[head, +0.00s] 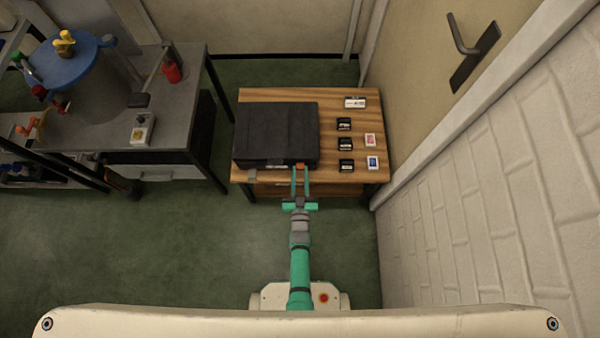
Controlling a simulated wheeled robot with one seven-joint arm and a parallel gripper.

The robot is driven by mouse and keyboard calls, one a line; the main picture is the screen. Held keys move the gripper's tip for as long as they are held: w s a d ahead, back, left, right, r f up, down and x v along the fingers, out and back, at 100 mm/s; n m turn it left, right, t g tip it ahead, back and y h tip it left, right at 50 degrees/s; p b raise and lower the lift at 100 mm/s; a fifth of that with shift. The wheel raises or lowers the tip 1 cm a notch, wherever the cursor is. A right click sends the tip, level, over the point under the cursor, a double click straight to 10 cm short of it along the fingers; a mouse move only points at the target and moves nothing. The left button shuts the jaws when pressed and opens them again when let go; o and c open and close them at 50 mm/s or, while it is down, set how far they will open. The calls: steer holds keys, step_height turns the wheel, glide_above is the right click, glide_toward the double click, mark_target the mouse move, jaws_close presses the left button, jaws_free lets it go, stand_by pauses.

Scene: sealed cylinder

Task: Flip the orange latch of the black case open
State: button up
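The black case (275,130) lies closed on a small wooden table. A small orange latch (300,165) shows at the right part of its front edge. My gripper (300,173) reaches the case's front from below in the picture. Its two green fingers are apart, with their tips at or just in front of the latch. I cannot tell whether they touch it. Nothing shows held between them. A small grey piece (252,176) sits at the left part of the case's front.
The wooden table (330,100) also holds several small black, red and blue boxes right of the case. A door and a white brick wall (480,220) stand close on the right. A grey workbench (180,120) is at the left. The green floor in front is clear.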

steer(key=shift+s+f+t, duration=0.35)
steer(key=shift+f+t, duration=0.4)
steer(key=shift+t, duration=0.45)
steer(key=shift+s, duration=0.1)
steer(key=shift+s+t, duration=0.2)
steer(key=shift+t, duration=0.2)
steer(key=o, duration=1.1)
steer(key=shift+c, duration=0.2)
steer(key=v, duration=1)
steer(key=shift+s, duration=0.4)
